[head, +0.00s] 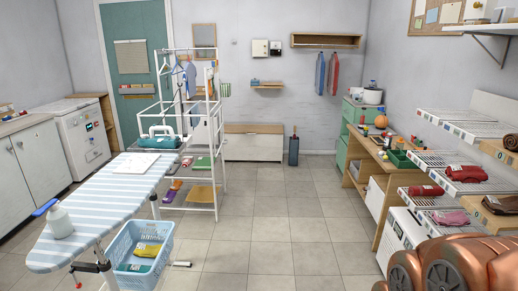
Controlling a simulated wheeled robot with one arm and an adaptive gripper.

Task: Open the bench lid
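The bench is most likely the low white chest (253,147) against the back wall. Its light wooden lid (253,128) lies flat on top and looks shut. The left end of the chest is partly hidden by a white rack. Copper-coloured rounded parts at the bottom right look like my own arm. My gripper's fingers do not show, and nothing of mine is near the chest.
An ironing board (98,205), a blue laundry basket (137,254) and the white rack (201,196) stand on the left. A wooden workbench (365,160) and shelves line the right. A dark bin (293,152) stands right of the chest. The middle tiled floor (275,225) is clear.

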